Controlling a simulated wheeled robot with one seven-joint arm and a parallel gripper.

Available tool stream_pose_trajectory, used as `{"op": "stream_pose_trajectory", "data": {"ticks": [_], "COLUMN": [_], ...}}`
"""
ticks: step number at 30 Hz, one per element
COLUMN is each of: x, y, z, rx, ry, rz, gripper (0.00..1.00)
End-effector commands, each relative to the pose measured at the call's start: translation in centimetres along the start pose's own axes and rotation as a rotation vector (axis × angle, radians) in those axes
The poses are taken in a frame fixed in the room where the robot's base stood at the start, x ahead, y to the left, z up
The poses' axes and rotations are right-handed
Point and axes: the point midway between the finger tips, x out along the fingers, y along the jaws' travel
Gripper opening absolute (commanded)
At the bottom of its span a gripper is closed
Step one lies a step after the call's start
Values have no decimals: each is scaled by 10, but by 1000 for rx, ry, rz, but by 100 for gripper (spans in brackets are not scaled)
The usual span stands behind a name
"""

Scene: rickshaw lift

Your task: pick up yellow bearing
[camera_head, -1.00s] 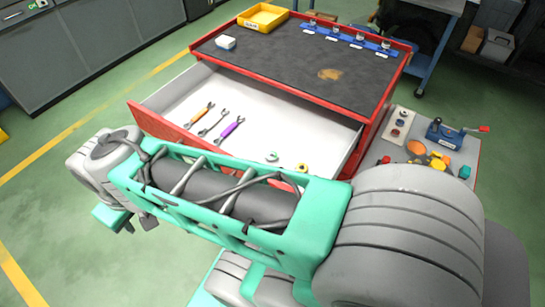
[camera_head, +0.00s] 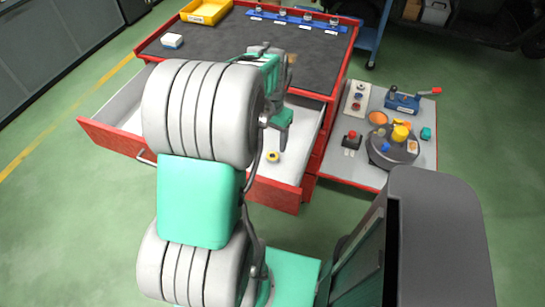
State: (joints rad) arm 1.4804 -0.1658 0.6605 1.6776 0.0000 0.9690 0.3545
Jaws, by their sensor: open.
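The yellow bearing (camera_head: 273,157) is a small ring with a dark centre. It lies on the white floor of the open red drawer (camera_head: 272,194), near the drawer's front right. My gripper (camera_head: 284,121) hangs over the right part of the drawer, above and slightly right of the bearing in the picture and apart from it. It is open with nothing seen in it. Its fingertips are small and partly hidden. My arm covers the middle of the drawer, so the tools in it are hidden.
The red cabinet's dark top (camera_head: 326,50) holds a yellow bin (camera_head: 205,12), a white block (camera_head: 172,41) and a blue strip (camera_head: 290,20). At right, a low grey table (camera_head: 343,170) bears a round grey device (camera_head: 392,150), a blue vise (camera_head: 402,103) and a switch box (camera_head: 358,98).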

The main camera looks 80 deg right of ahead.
Motion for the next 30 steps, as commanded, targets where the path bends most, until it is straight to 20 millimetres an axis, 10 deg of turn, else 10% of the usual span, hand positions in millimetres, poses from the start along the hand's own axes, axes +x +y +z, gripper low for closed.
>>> {"op": "stream_pose_trajectory", "data": {"ticks": [15, 30], "x": [74, 76], "y": [1, 1], "z": [-8, -8], "rx": [5, 4], "ry": [-2, 0], "rz": [1, 0], "gripper": [63, 40]}}
